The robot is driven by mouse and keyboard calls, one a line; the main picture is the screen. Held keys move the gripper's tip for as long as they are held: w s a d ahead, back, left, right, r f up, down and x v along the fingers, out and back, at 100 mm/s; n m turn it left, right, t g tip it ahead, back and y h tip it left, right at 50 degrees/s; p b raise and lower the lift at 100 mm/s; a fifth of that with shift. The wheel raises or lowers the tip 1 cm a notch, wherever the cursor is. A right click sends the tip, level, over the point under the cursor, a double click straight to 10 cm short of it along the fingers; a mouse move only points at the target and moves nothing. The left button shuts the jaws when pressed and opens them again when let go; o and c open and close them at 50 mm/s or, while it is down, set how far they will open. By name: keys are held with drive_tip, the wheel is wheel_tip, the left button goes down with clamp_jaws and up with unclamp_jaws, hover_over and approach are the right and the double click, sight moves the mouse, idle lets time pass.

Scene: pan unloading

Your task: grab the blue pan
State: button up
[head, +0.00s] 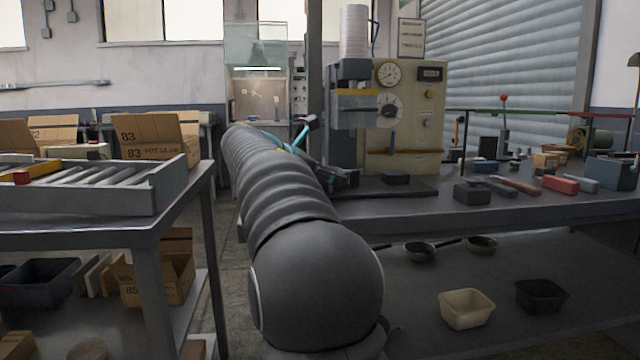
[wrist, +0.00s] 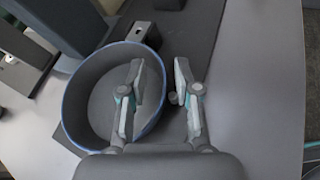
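The blue pan (wrist: 75,85), a grey bowl-shaped vessel with a blue rim, fills the left half of the wrist view. My gripper (wrist: 160,68) is at its right-hand wall, with one finger over the inside of the pan and the other outside it. The pan's rim runs between the two fingers. The fingers are apart and a gap shows between them, so the gripper is open. In the head view my arm hides most of the pan and gripper, and I cannot make out the pan there.
The grey workbench (head: 455,212) bears a press machine (head: 405,120) behind the gripper area. A black block (head: 472,192) and several tools lie to the right. A roller conveyor (head: 85,190) with boxes stands left. The lower shelf holds a beige bin (head: 467,309) and a black bin (head: 541,295).

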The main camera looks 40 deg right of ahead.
clamp_jaws()
drive_tip(key=shift+r, duration=0.15)
